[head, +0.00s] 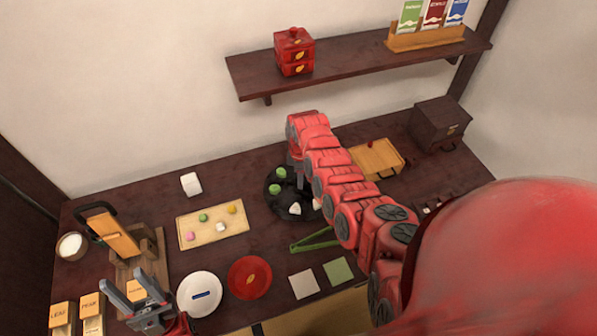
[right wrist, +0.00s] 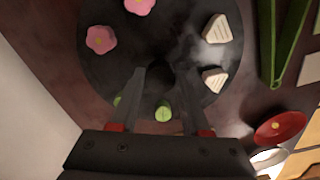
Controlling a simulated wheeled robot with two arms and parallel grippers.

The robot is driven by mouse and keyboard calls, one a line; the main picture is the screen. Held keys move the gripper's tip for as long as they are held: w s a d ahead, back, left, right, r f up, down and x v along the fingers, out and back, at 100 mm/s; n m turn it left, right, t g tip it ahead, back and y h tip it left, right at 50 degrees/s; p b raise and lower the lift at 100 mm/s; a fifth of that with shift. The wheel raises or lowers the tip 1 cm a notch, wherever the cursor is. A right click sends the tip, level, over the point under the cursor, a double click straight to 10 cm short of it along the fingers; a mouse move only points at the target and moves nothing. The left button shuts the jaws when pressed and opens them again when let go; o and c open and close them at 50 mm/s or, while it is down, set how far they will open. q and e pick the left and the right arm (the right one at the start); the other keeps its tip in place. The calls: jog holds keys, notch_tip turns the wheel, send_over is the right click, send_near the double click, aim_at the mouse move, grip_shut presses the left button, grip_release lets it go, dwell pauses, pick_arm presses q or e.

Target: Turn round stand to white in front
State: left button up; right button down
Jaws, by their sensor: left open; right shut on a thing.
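The round stand (head: 276,203) is a dark disc on the table, partly hidden by my right arm. In the head view two green pieces (head: 278,188) are on its left side and white triangular pieces (head: 295,209) on its near side. The right wrist view shows the stand (right wrist: 135,60) with pink flower pieces (right wrist: 101,40), white triangles (right wrist: 214,80) and green pieces (right wrist: 163,113). My right gripper (right wrist: 165,75) is over the disc, shut on a dark part of the stand near its middle; the grip is hard to see. My left gripper (head: 126,286) is open and empty at lower left.
A wooden tray (head: 240,222) with small colored pieces lies left of the stand. A white plate (head: 199,305), a red plate (head: 249,291) and green tongs (head: 316,243) are in front. A shelf (head: 350,66) hangs above.

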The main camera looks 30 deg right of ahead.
jog(key=shift+s+n, duration=0.1)
jog(key=shift+n, duration=0.5)
dwell(0.3)
jog(key=shift+c, duration=1.8)
grip_release()
jog(key=shift+r, duration=0.1)
jog(key=shift+r, duration=0.5)
jog(key=r+b, duration=0.1)
jog(key=r, duration=0.5)
jog(key=shift+w+r+b, duration=0.2)
jog(key=shift+r+b, duration=0.2)
notch_tip(320, 180, up, 9)
jog(key=p, duration=0.3)
jog(key=shift+r+p, duration=0.15)
jog(key=shift+p, duration=0.25)
